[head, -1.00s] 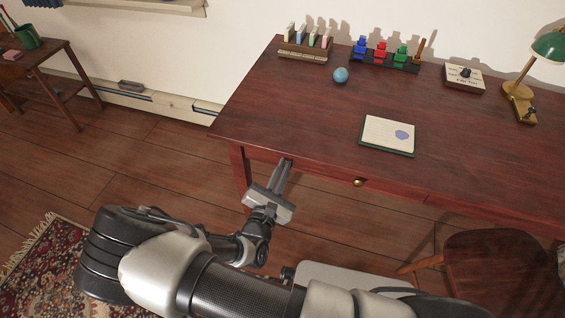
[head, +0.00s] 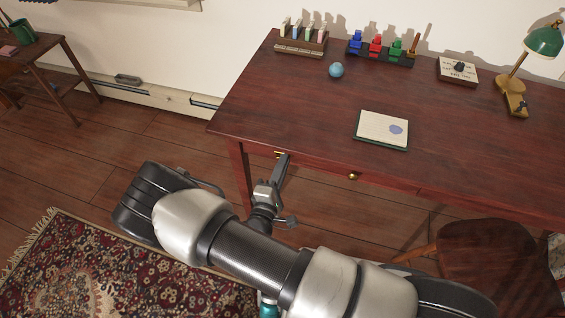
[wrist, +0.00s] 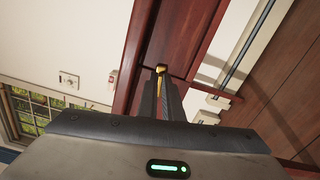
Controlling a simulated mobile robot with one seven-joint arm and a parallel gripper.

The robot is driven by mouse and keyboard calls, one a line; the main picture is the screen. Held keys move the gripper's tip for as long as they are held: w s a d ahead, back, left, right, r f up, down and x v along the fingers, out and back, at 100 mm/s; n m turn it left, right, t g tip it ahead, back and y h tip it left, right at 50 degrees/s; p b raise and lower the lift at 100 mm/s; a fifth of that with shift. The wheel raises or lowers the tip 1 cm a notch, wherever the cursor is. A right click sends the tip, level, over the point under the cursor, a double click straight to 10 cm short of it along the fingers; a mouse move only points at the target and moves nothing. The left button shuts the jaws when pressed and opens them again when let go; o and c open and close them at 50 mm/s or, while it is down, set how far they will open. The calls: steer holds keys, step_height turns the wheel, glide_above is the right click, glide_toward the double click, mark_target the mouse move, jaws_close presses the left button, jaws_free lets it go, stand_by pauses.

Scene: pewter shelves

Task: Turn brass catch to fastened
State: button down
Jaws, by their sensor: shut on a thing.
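The brass catch (head: 278,154) is a small yellow piece on the front of the dark red desk (head: 300,110), near its left end. In the wrist view the catch (wrist: 161,70) shows at the fingertips, and part of it is hidden between the fingers. My gripper (head: 284,157) reaches the desk front from below and is shut on the catch. In the wrist view my gripper (wrist: 162,84) points along the desk's red wood. The fingers hide enough of the catch that I cannot tell its exact setting.
A round brass knob (head: 353,176) is on the desk front, right of the catch. A notepad (head: 382,130), a blue ball (head: 337,70) and a green lamp (head: 543,40) are on the desktop. A wooden chair (head: 480,255) stands at the right. A patterned rug (head: 60,265) lies at lower left.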

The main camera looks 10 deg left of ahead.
steer(key=shift+w+m, duration=0.1)
steer(key=shift+m, duration=0.9)
steer(key=shift+f, duration=0.1)
steer(key=c, duration=1.9)
jaws_free()
steer(key=s, duration=0.5)
steer(key=s+a+p, duration=0.1)
steer(key=s, duration=1.1)
steer(key=shift+s+a, duration=0.2)
